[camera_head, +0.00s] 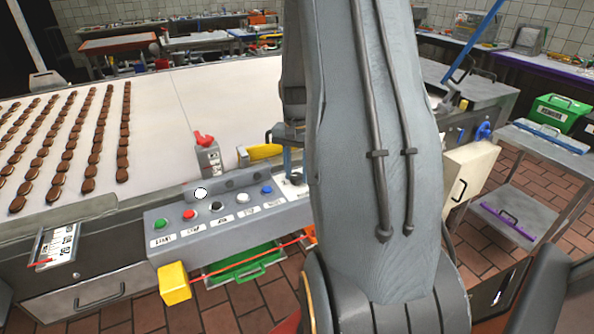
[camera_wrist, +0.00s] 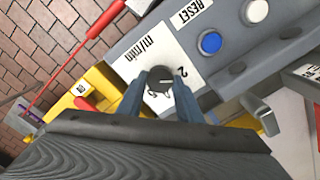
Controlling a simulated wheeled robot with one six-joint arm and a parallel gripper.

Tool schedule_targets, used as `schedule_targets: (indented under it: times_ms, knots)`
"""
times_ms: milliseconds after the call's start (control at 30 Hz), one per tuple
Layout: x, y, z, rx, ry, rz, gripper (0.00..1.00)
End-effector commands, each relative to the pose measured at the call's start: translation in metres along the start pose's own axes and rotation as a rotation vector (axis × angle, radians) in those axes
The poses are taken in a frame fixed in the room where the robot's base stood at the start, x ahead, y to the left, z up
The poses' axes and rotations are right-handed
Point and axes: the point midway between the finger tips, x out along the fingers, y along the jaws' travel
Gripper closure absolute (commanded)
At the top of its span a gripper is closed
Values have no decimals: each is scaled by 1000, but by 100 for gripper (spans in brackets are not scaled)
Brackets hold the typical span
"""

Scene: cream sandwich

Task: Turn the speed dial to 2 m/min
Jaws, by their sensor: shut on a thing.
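The speed dial (camera_wrist: 161,76) is a dark round knob with a light pointer line, on a white plate marked "m/min" (camera_wrist: 142,50) in the wrist view. A "2" (camera_wrist: 181,71) is printed beside the knob; other figures are partly covered or too small to read. The fingers of my gripper (camera_wrist: 159,95) stand on both sides of the knob, shut on it. In the head view my gripper (camera_head: 288,158) reaches down at the right end of the grey control panel (camera_head: 178,216); my arm hides part of the dial there.
A blue button (camera_wrist: 209,42) marked RESET sits close to the dial. The panel also bears a green button (camera_head: 160,224) and a red button (camera_head: 190,214). A red switch (camera_head: 204,139) stands behind it. Rows of chocolate biscuits lie on the white belt (camera_head: 215,95).

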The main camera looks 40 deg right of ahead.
Motion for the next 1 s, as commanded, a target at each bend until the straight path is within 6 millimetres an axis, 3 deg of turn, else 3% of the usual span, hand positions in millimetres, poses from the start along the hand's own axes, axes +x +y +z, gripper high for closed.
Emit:
schedule_targets:
  times_ms: [733, 767, 800, 867, 1000]
  knots:
    - [-2, -1, -2, -105, 4, -1, 90]
    - [-2, -1, -2, -105, 4, -1, 66]
    - [-2, -1, -2, -105, 4, -1, 59]
    - [-2, -1, -1, -104, 4, -1, 49]
    - [-1, -1, -1, -104, 2, -1, 49]
